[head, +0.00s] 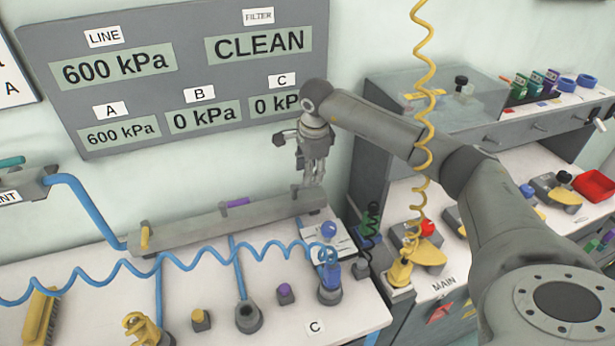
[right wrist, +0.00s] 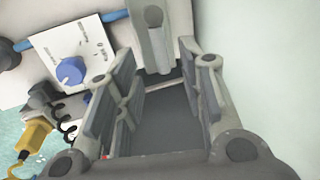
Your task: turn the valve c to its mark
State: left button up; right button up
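A round blue knob (head: 328,230) sits on a white plate (head: 312,243) with printed marks, at the right end of the bench near the C label; I take it as valve c. The right wrist view shows the knob (right wrist: 70,71) and its plate (right wrist: 93,45) at upper left. The print is too small to read. My right gripper (head: 313,178) points down above the right end of the grey manifold, behind the knob. In the right wrist view its fingers (right wrist: 155,78) are apart with nothing between them; the knob lies outside them. My left gripper is not in view.
The grey manifold (head: 185,222) has yellow (head: 144,238) and purple (head: 237,203) handles. A coiled blue hose (head: 205,253) crosses the bench, and a coiled yellow hose (head: 422,70) hangs before my right arm. The wall panel (head: 225,85) shows C at 0 kPa.

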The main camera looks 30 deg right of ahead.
jog(key=shift+w+d+f+p, duration=0.1)
jog(key=shift+w+f+p, duration=0.15)
jog(key=shift+f, duration=0.95)
jog(key=shift+w+f+p, duration=0.2)
jog(key=shift+w+f, duration=0.05)
jog(key=shift+f, duration=0.95)
grip_shut()
